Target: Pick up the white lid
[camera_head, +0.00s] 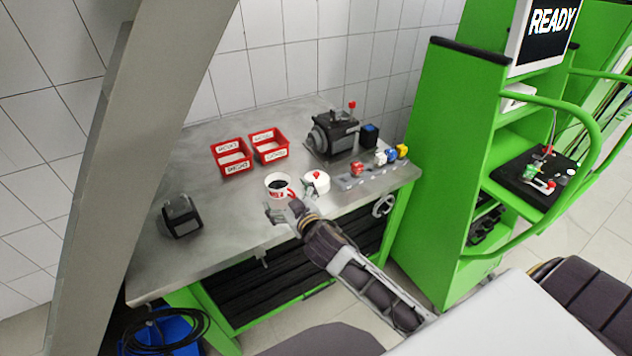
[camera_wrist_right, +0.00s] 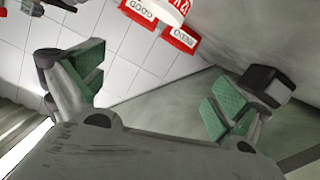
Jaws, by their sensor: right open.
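The white lid (camera_head: 316,182) is round with a small red knob and lies on the steel table, just right of a white cup (camera_head: 278,187) with dark contents. My right gripper (camera_head: 284,211) is in front of the cup, left of and nearer than the lid. In the right wrist view its green-padded fingers (camera_wrist_right: 152,92) are spread wide with nothing between them. A white item with red marks (camera_wrist_right: 170,8) is cut off at the top of that view; I cannot tell if it is cup or lid. My left gripper is not in view.
Two red labelled bins (camera_head: 232,157) stand behind on the table (camera_head: 215,225). A dark pump (camera_head: 333,134) and coloured blocks (camera_head: 357,168) are at the right, beside a green cabinet (camera_head: 437,150). A dark block (camera_head: 181,216) sits at the left. The front left tabletop is clear.

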